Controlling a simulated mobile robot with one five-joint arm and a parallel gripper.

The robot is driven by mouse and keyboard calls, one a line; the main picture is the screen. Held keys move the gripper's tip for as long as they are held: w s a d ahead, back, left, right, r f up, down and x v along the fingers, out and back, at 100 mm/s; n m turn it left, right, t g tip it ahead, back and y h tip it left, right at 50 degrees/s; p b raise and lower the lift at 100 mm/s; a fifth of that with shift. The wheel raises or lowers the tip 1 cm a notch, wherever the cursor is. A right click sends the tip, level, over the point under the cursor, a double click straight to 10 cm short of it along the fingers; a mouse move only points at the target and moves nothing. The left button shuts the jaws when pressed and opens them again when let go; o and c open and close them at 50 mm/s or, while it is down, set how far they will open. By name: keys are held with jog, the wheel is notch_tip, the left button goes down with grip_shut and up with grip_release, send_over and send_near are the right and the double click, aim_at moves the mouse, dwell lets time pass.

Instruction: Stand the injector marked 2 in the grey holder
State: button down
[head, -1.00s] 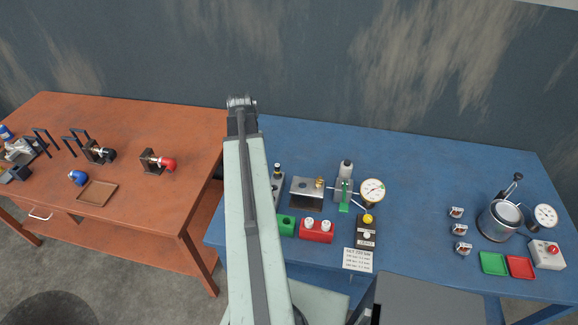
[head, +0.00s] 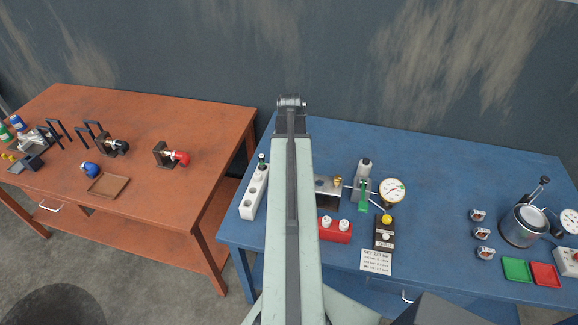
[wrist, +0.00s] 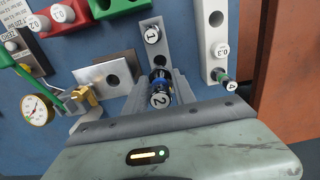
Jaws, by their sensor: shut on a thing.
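My gripper (wrist: 160,92) is shut on the injector marked 2 (wrist: 160,101), a dark injector with a blue band and white numbered top. In the wrist view it is over the grey holder (wrist: 167,30), near a dark round spot that looks like a hole. I cannot tell whether its lower end is in that hole or above it. The injector marked 1 (wrist: 152,34) stands in the same holder. In the head view my arm hides the holder and the held injector.
A metal bracket (wrist: 105,76), gauge (wrist: 35,108), green block (wrist: 112,5) and red block (head: 335,231) are close by.

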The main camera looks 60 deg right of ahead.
jog(key=shift+f+b, duration=4.5)
jog(key=shift+b, duration=0.05)
jog(key=c, duration=0.9)
grip_release()
jog(key=shift+c, duration=0.2)
jog(key=shift+o, duration=0.3)
jog(key=shift+o, duration=1.2)
notch_tip(320, 180, up, 8)
jog(key=p, duration=0.8)
jog(key=shift+r, duration=0.1)
